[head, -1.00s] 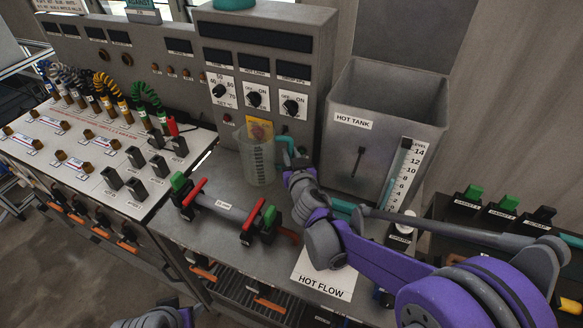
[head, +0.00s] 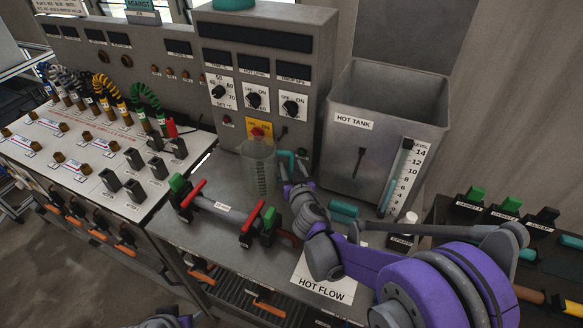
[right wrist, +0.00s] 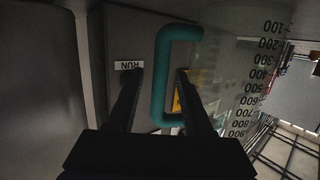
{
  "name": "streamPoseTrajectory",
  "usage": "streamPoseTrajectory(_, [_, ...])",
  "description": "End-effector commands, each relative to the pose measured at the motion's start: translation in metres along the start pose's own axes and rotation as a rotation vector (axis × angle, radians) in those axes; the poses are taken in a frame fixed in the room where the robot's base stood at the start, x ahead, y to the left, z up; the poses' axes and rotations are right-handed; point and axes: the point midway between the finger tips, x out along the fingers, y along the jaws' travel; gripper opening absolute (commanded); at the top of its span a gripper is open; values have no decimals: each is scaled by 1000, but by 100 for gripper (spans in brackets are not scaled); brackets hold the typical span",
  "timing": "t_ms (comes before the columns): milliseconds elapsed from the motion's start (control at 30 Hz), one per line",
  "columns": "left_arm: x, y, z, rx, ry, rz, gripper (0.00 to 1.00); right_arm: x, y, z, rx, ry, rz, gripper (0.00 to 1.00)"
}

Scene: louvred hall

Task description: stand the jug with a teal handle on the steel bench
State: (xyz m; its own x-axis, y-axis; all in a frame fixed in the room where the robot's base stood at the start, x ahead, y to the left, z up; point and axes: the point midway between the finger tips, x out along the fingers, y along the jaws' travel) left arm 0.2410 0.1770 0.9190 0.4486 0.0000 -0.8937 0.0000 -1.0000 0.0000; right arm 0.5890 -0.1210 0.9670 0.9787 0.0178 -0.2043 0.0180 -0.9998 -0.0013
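The clear jug (head: 258,172) stands upright on the steel bench (head: 200,243), in front of the grey control cabinet. Its teal handle (head: 286,158) points right, towards my right gripper (head: 290,172). In the right wrist view the teal handle (right wrist: 158,78) lies between the two fingers of the right gripper (right wrist: 158,75), with a gap on each side, so the gripper is open around it. The jug's wall with its printed scale (right wrist: 250,85) is on the right there. Of my left arm only a grey and purple part shows at the bottom edge; its fingers are not seen.
The hot tank (head: 385,135) stands behind and right of my right gripper. A pipe piece with red levers (head: 222,208) lies in front of the jug. A HOT FLOW card (head: 322,285) lies nearer the front edge. The control cabinet (head: 262,75) is close behind the jug.

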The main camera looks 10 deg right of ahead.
Motion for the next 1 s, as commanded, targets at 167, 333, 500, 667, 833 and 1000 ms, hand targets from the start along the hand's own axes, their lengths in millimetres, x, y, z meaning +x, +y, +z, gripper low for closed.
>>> streamPoseTrajectory(167, [0, 0, 0, 0, 0, 0, 57, 0, 0, 0, 0, 0, 0, 51])
streamPoseTrajectory(333, [-1, 0, -1, 0, 1, 0, 57, -11, 0, -3, 0, 0, -1, 51])
streamPoseTrajectory(500, [-6, 0, -6, 0, 5, 0, 57, -45, -1, -4, 0, 1, -1, 51])
streamPoseTrajectory(667, [-11, 0, -10, 0, 8, 0, 57, -80, 0, -4, 0, 1, -1, 51])
streamPoseTrajectory(833, [-14, 0, -14, 0, 11, 0, 57, -108, 0, -4, 0, 1, -1, 51])
streamPoseTrajectory(1000, [-16, 0, -15, 0, 12, 0, 57, -120, 0, -3, 0, 0, 0, 51])
